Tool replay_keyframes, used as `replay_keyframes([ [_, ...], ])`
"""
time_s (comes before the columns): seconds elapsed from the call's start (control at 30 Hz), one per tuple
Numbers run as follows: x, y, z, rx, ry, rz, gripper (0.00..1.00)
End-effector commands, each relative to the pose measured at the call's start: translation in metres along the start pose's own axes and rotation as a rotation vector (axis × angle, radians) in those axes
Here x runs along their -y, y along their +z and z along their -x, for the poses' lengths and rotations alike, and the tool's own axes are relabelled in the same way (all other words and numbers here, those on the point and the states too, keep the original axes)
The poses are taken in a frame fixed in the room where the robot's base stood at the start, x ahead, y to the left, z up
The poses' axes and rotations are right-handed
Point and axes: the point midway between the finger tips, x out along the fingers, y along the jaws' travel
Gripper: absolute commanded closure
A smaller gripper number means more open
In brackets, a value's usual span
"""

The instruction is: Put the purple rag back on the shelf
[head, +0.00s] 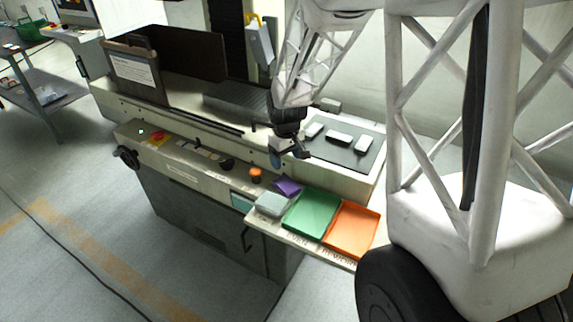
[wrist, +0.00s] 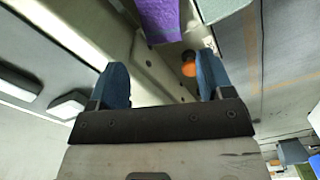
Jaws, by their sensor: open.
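The purple rag (head: 287,187) lies behind the pale grey-green item on the front of the machine, beside the green tray. In the wrist view the rag (wrist: 157,17) shows at the top edge, partly cut off. A pale shelf with lettering on its edge (head: 300,243) juts from the machine's front and carries the trays. My gripper (head: 289,157) is open and empty, above and behind the rag, over the machine's front ledge. In the wrist view its two blue fingers (wrist: 161,80) stand wide apart with nothing between them.
A green tray (head: 312,215) and an orange tray (head: 353,230) sit side by side on the shelf, with the grey-green item (head: 272,204) at left. A small orange cylinder (head: 256,175) stands left of the rag. Pale blocks (head: 339,139) lie on a dark mat behind my gripper.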

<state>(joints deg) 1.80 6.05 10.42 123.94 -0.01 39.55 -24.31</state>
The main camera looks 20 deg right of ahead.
Motion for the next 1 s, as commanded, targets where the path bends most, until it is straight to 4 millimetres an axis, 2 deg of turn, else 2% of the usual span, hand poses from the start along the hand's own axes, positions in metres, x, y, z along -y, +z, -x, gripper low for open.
replay_keyframes([
  [0.2,0.0,0.0,0.007,0.001,-0.001,0.0,0.26],
  [0.83,0.0,0.001,0.008,0.0,0.0,-0.001,0.26],
  [1.0,0.003,0.006,0.018,-0.007,0.003,-0.01,0.26],
])
